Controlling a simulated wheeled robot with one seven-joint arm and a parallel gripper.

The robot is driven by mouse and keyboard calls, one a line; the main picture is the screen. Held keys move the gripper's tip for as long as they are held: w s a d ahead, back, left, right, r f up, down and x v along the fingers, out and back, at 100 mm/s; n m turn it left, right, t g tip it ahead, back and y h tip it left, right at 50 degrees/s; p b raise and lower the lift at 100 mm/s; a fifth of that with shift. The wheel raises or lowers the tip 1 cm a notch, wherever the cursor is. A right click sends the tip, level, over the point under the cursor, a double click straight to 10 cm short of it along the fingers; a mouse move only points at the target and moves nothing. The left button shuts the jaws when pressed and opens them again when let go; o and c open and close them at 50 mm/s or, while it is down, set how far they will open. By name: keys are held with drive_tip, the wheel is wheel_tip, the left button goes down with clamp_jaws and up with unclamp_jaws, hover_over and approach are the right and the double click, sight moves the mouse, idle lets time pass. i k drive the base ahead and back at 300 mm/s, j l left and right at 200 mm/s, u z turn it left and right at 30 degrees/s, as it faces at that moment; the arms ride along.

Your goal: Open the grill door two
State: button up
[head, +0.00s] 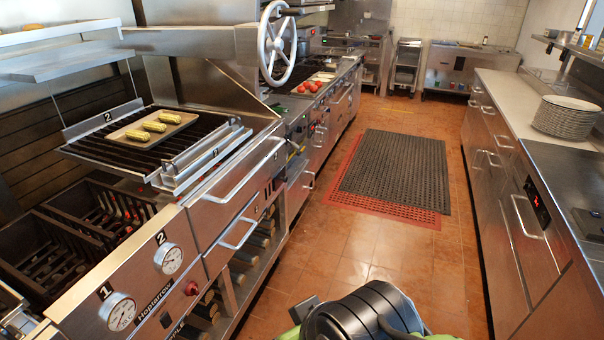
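The char grill with a number 2 plate (108,117) stands at the left, its grate in the open and bearing a tray of corn. Below the grate, the steel front (220,205) has a long bar handle (240,174) and, beneath it, a second bar handle (240,234). The panels at both handles look closed. No number shows on these panels, so I cannot tell which is door two. A gauge marked 2 (169,260) sits on the front panel to their left. My gripper is not in view; only part of my own body shows at the bottom.
A tray with corn (137,134) sits on the grate. A large handwheel (277,45) stands above the counter. Red and black mats (395,170) lie in the aisle. A steel counter (530,140) with stacked plates (567,117) bounds the right.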

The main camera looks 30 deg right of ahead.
sight(210, 209)
drive_tip(key=z, duration=0.45)
drive_tip(key=i+l+u, duration=0.25)
drive_tip(key=i+u, duration=0.15)
drive_tip(key=i+l+u, duration=0.65)
drive_tip(key=l+u, duration=0.15)
drive_tip(key=i+l+u, duration=0.2)
drive_tip(key=l+u, duration=0.25)
drive_tip(key=l, duration=0.2)
